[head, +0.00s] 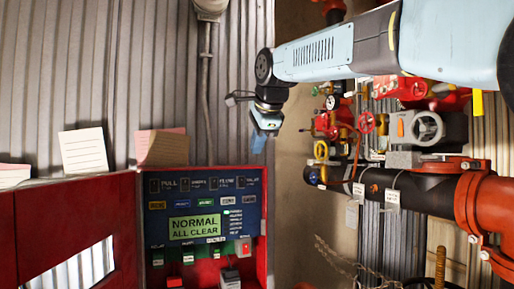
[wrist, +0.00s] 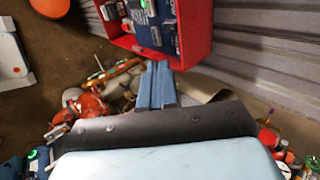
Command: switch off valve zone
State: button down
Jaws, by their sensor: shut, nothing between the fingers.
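A blue alarm panel (head: 205,215) is set in a red cabinet in the head view. Its green screen reads "NORMAL ALL CLEAR". My gripper (head: 262,140) is above the panel's top right corner, pointing down, apart from the switches. In the wrist view my gripper's blue fingers (wrist: 157,68) are together and empty, with the panel (wrist: 152,22) beyond them.
Paper cards (head: 84,150) stand on the red cabinet's top (head: 60,185) at the left. Red and black pipework (head: 430,190) with valves and a handwheel (head: 428,127) fills the right side. A conduit (head: 205,90) runs down the corrugated wall. Loose clutter (wrist: 95,105) shows in the wrist view.

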jog(key=shift+s+a+f+g, duration=0.2)
jog(key=shift+f+g, duration=0.1)
jog(key=shift+f, duration=0.3)
jog(key=shift+w+f, duration=0.1)
send_near(242, 187)
notch_tip(242, 187, down, 4)
jog(key=shift+w+a+f, duration=0.15)
jog(key=shift+w+a, duration=0.05)
jog(key=shift+w, duration=0.3)
jog(key=shift+w+a+f, duration=0.2)
jog(key=shift+w+a, duration=0.05)
jog(key=shift+w, duration=0.3)
jog(key=shift+w+a+f, duration=0.2)
jog(key=shift+w, duration=0.5)
